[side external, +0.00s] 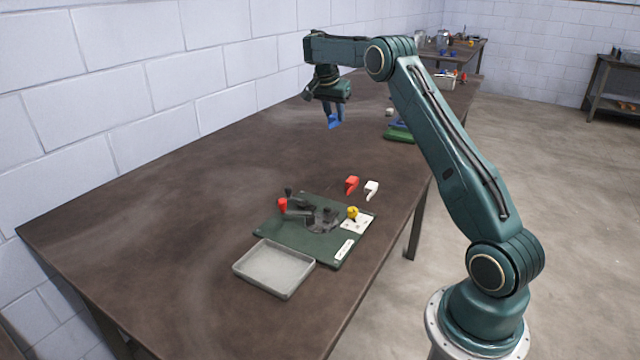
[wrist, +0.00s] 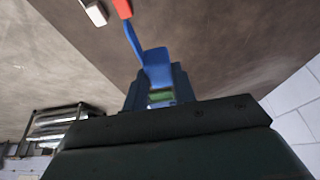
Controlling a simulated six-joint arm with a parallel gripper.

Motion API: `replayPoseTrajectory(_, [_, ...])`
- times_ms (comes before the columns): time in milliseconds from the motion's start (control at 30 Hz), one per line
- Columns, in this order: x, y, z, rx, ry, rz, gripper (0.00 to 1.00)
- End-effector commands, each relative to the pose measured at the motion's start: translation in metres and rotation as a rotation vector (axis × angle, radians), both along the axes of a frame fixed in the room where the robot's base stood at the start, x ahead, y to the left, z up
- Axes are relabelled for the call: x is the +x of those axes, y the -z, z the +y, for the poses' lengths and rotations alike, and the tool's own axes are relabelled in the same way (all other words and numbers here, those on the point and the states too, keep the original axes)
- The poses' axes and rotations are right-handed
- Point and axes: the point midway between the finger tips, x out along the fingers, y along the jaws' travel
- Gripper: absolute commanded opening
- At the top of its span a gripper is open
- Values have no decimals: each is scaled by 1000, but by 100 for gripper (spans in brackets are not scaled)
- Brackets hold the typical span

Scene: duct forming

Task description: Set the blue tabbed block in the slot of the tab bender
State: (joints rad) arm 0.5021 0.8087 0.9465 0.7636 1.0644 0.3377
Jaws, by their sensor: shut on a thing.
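The blue tabbed block (side external: 334,122) is held by my gripper (side external: 333,108), well above the brown table toward its far part. In the wrist view the blue block (wrist: 155,66) sits between the fingers, and its thin tab reaches away from them. My gripper (wrist: 157,92) is shut on the block. The tab bender (side external: 318,219) is a dark tool on a green base plate, with a red knob and a yellow knob, nearer the camera. It is apart from the block, and its slot is too small to make out.
A red tabbed block (side external: 351,184) and a white one (side external: 371,189) lie just behind the bender. A shallow grey tray (side external: 274,268) lies in front of it. Green and blue items (side external: 399,132) lie near the table's right edge. The table's left side is clear.

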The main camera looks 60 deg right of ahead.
Motion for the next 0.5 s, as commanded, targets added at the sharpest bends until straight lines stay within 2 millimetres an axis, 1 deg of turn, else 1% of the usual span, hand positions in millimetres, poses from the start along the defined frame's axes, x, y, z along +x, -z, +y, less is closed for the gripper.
replayPoseTrajectory(133, [0,2,3,-1,0,2,4])
replayPoseTrajectory(267, [1,6,10,-3,-1,7,4])
replayPoseTrajectory(367, [1,12,19,-7,0,13,4])
replayPoseTrajectory(500, [1,23,36,-14,0,21,4])
